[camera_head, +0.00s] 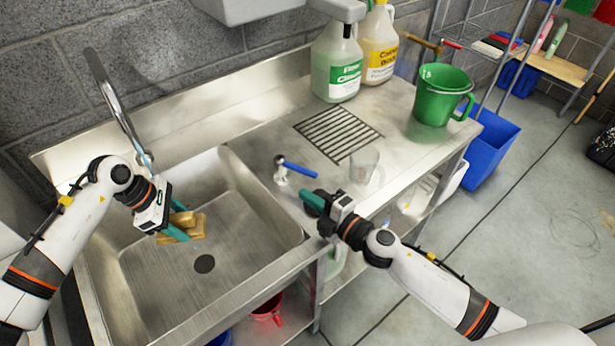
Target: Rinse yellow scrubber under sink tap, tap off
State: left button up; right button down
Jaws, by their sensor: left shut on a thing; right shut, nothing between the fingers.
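The yellow scrubber (189,228) is inside the sink basin (255,215), held by my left gripper (180,232). My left gripper is shut on it, and its fingers hide part of it. The tall curved metal tap (112,95) rises at the back left of the sink, behind my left gripper. A small white fitting with a blue lever (300,168) sits on the counter just right of the basin. My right gripper (306,196) is shut and empty, just in front of the blue lever; whether they touch is unclear.
A clear cup (364,166) stands right of the lever, near a floor-drain-like grate (338,132). Green (337,68) and yellow (378,45) jugs stand at the back. A green bucket (440,95) stands at the counter's right end. The basin floor around the drain (204,264) is clear.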

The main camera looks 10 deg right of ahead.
aim_at(296, 169)
pick_arm(q)
jog(key=shift+r, duration=0.4)
pick_arm(e)
jog(key=x, duration=0.4)
jog(key=shift+s+r, duration=0.1)
jog(key=shift+r, duration=0.05)
pick_arm(q)
jog(key=shift+f, duration=0.25)
pick_arm(e)
jog(key=shift+w+d+f, duration=0.2)
jog(key=shift+w+d, duration=0.2)
jog(key=shift+d, duration=0.05)
jog(key=shift+w+d+f, duration=0.25)
jog(key=shift+w+d, duration=0.15)
jog(key=shift+d, duration=0.1)
jog(key=shift+w+d+f, duration=0.1)
jog(key=shift+w+d, duration=0.35)
jog(key=shift+d, duration=0.05)
